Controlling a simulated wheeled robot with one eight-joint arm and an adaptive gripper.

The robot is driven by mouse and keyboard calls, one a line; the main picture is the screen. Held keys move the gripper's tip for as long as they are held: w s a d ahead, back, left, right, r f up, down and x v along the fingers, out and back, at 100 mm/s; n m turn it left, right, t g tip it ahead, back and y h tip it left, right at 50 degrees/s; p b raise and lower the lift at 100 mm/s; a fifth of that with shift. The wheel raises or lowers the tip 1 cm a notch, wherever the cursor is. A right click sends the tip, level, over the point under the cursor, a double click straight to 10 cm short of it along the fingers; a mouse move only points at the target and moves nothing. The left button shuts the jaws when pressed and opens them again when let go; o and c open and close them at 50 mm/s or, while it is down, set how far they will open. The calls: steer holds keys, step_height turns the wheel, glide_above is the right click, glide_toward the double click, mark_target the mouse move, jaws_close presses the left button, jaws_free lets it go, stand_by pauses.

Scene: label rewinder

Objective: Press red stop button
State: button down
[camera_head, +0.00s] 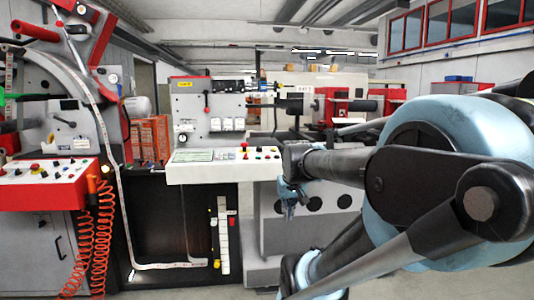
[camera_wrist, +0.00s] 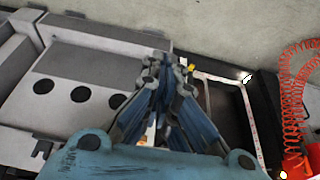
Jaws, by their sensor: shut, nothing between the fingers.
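A red button (camera_head: 244,145) stands on the white control panel (camera_head: 205,171) in the middle of the head view, with smaller buttons beside it. Another red mushroom-shaped button (camera_head: 35,167) is on the red and white console (camera_head: 45,185) at the left. I cannot tell from the frames which is the stop button. My gripper (camera_head: 289,206) hangs below and to the right of the middle panel, in front of a grey cabinet, apart from both buttons. In the wrist view my gripper (camera_wrist: 165,68) is shut and empty. Neither red button can be made out there.
The grey cabinet (camera_head: 270,232) with round holes stands behind my gripper. Orange coiled hoses (camera_head: 103,240) hang at the left, and also show in the wrist view (camera_wrist: 292,85). A white label strip (camera_head: 118,170) runs down beside a black panel (camera_head: 165,220).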

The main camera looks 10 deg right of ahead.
steer(key=w+r+t, duration=0.2)
steer(key=w+r, duration=0.5)
steer(key=w, duration=0.5)
steer(key=w+r+t, duration=0.2)
steer(key=w+r, duration=0.5)
steer(key=w, duration=0.5)
steer(key=w+r+t, duration=0.2)
steer(key=w+r, duration=0.5)
steer(key=w, duration=0.4)
steer(key=shift+w+r, duration=0.3)
steer(key=shift+w, duration=0.1)
steer(key=shift+d, duration=0.1)
glide_above(268, 157)
steer(key=f, duration=0.6)
steer(key=shift+s+d, duration=0.1)
steer(key=shift+s, duration=0.15)
steer(key=f, duration=0.3)
steer(key=shift+w, duration=0.2)
steer(key=shift+f, duration=0.5)
